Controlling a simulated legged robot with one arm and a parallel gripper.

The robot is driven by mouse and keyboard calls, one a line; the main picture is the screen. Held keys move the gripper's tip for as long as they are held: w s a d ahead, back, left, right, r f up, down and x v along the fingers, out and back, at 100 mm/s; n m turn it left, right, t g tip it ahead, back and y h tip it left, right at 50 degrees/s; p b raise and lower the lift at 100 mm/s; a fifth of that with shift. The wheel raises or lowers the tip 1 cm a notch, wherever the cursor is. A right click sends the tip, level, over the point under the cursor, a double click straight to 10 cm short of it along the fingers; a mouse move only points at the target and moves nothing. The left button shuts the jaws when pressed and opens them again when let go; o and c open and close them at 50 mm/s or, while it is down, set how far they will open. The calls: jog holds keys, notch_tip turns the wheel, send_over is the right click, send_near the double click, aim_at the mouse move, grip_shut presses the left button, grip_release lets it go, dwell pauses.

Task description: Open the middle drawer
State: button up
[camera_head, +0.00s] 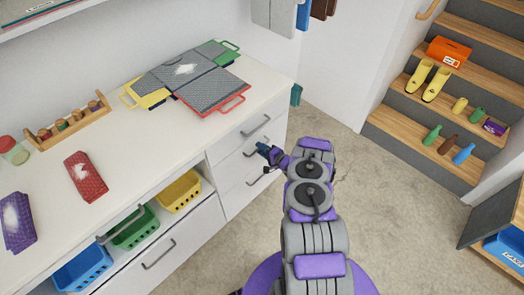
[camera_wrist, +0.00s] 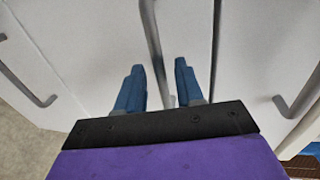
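The middle drawer (camera_head: 233,164) is a white front in the right-hand stack of the counter, and it looks shut. Its grey bar handle (camera_wrist: 153,40) shows in the wrist view, running between my two blue fingertips. My gripper (camera_head: 265,152) is at the drawer front in the head view, and it also shows in the wrist view (camera_wrist: 160,78). The fingers are apart, one on each side of the handle. I cannot tell whether either finger touches it. In the head view, my gripper hides most of this handle.
The top drawer handle (camera_head: 256,126) is just above. Trays (camera_head: 212,92) lie on the counter (camera_head: 130,143). Wooden stairs (camera_head: 405,135) stand right; the floor (camera_head: 400,225) between is clear.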

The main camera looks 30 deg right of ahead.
jog(key=shift+c, duration=0.5)
grip_shut()
jog(key=shift+f, duration=0.1)
